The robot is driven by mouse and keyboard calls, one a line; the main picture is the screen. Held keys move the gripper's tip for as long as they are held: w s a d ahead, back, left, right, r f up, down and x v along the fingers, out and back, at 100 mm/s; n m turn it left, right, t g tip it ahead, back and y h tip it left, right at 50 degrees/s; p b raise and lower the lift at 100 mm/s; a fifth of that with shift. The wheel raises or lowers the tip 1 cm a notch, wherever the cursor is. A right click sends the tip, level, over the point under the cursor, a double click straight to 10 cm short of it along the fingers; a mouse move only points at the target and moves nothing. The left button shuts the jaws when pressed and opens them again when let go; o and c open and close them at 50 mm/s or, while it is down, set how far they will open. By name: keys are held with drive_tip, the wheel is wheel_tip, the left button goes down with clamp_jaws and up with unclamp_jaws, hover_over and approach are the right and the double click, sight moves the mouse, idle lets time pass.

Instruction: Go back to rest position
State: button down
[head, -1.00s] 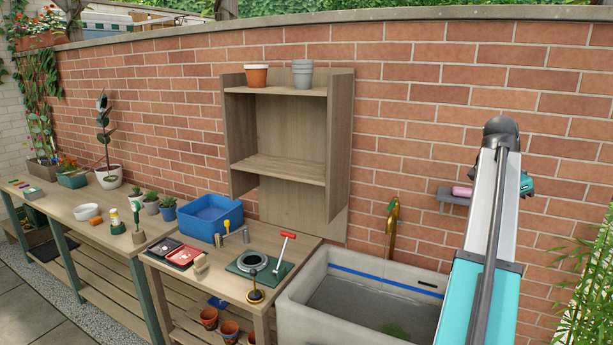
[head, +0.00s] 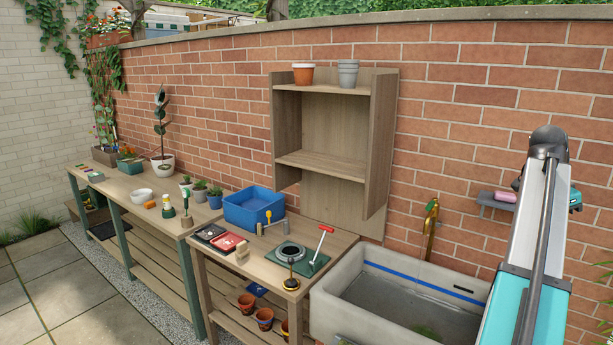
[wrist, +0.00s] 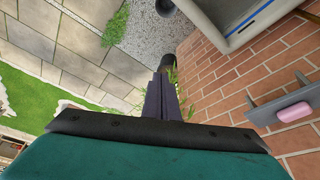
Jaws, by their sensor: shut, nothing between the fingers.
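My arm (head: 530,240) rises at the right of the head view, in front of the brick wall. A teal part of its far end shows behind it, close to the small wall shelf (head: 490,206) with pink soap (head: 506,196). The fingertips are hidden in that view. In the wrist view my gripper (wrist: 166,90) shows its dark fingers together, shut and empty, beyond the teal housing. The fingers are over paving and gravel, clear of the bench tops. The soap (wrist: 294,112) lies on its shelf to the right of the fingers.
The stone sink (head: 345,315) stands left of my arm. Left of it are a potting bench (head: 265,270) with a blue tub (head: 254,206) and tools, and a longer bench (head: 125,190). A wooden shelf unit (head: 382,150) hangs above. Paving at the lower left is clear.

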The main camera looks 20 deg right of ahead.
drive_tip(key=w+a+f+n+g+y+b, duration=0.1)
drive_tip(key=w+a+f+n, duration=0.1)
drive_tip(key=w+a+f, duration=0.7)
drive_tip(key=w+a+f+n, duration=0.25)
drive_tip(key=a+f, duration=0.25)
drive_tip(key=f, duration=0.7)
drive_tip(key=w+a+f+n+g+y+b, duration=0.1)
drive_tip(key=w+a+f, duration=0.55)
drive_tip(key=f, duration=0.45)
drive_tip(key=w+a+f+n, duration=0.1)
drive_tip(key=a+f+n, duration=0.2)
drive_tip(key=a+f, duration=0.85)
drive_tip(key=s+a+f+n+g, duration=0.1)
drive_tip(key=s+a+f+n, duration=0.15)
drive_tip(key=a+f, duration=0.4)
drive_tip(key=s+a+f+n+g+b, duration=0.1)
drive_tip(key=s+a+f, duration=0.3)
drive_tip(key=a+f, duration=0.25)
drive_tip(key=s+a+f+n+g, duration=0.1)
drive_tip(key=s+a+f+n, duration=0.15)
drive_tip(key=a+f, duration=0.4)
drive_tip(key=s+a+f+n, duration=0.4)
drive_tip(key=s+a+f, duration=0.1)
drive_tip(key=s, duration=0.3)
drive_tip(key=s+a+f+n+t+y, duration=0.1)
drive_tip(key=s+a+f+n, duration=0.3)
drive_tip(key=s, duration=0.5)
drive_tip(key=shift+s+a+f+y+b, duration=0.3)
drive_tip(key=shift+a+f+b, duration=0.15)
drive_tip(key=shift+a+f, duration=0.9)
